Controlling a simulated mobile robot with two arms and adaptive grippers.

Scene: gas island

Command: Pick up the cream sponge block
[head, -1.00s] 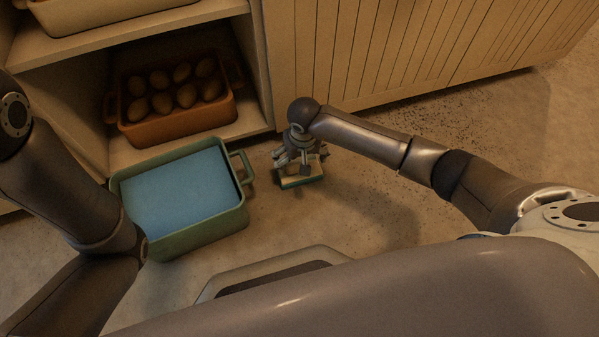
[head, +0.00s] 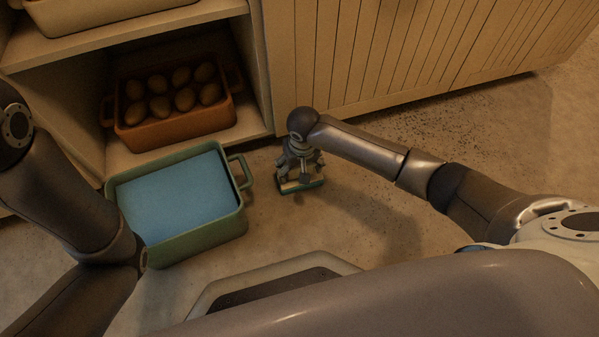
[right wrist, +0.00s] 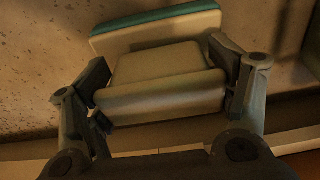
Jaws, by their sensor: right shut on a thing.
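The cream sponge block (head: 289,187) is pale cream with a teal layer along one edge. It is just above or on the floor, right of the green tub; I cannot tell whether it touches the floor. My right gripper (head: 302,180) is over it, with its fingers pointing down. In the right wrist view the block (right wrist: 160,85) fills the space between the two fingers of my right gripper (right wrist: 158,70), which are shut on its sides. The teal layer shows at the far side. My left arm shows at the left, but its gripper is out of view.
A green tub (head: 200,241) with blue contents (head: 175,195) stands left of the block, its handle towards it. An orange crate of eggs (head: 180,130) sits on the low shelf behind. A slatted cabinet front (head: 400,50) stands behind my right arm. Floor (head: 350,215) right of the block is clear.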

